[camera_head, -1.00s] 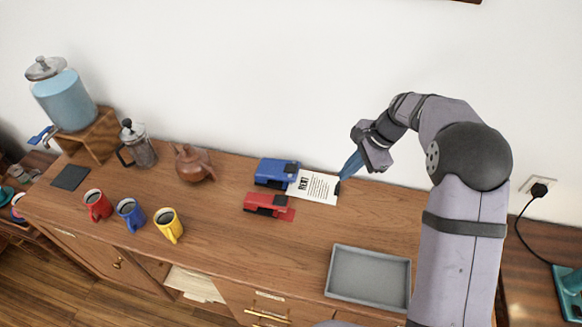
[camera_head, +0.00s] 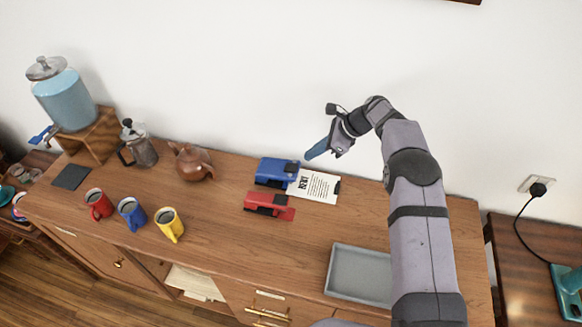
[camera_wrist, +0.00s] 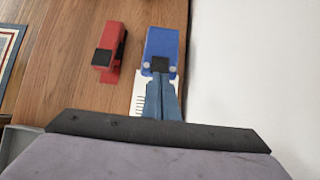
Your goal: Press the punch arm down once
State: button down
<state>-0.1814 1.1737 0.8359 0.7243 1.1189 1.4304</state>
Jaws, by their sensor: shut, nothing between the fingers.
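Two punch-like devices sit on the wooden cabinet top. The blue punch (camera_head: 277,172) is at the back, by the wall, with a printed sheet (camera_head: 318,187) at its right end. In the wrist view the blue punch (camera_wrist: 161,47) lies just beyond my fingertips. The red device (camera_head: 268,206), a stapler or punch, lies in front of it and also shows in the wrist view (camera_wrist: 108,52). My gripper (camera_head: 309,156) is shut and empty, with its blue fingers pointing left and down. It appears above the sheet and the right end of the blue punch, apparently not touching.
A grey tray (camera_head: 358,273) lies at the front right. Red (camera_head: 97,204), blue (camera_head: 131,214) and yellow (camera_head: 169,224) mugs stand at the left, below a teapot (camera_head: 192,162). The wall (camera_head: 250,80) is close behind the blue punch. The top between mugs and tray is free.

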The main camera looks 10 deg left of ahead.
aim_at(292, 168)
jog(key=shift+f, duration=0.1)
jog(key=b+x, duration=0.3)
jog(key=x, duration=0.1)
jog(key=shift+a+f, duration=0.2)
jog(key=shift+f, duration=0.15)
jog(key=shift+b+x, duration=0.7)
jog(key=shift+x, duration=0.3)
jog(key=shift+a, duration=0.1)
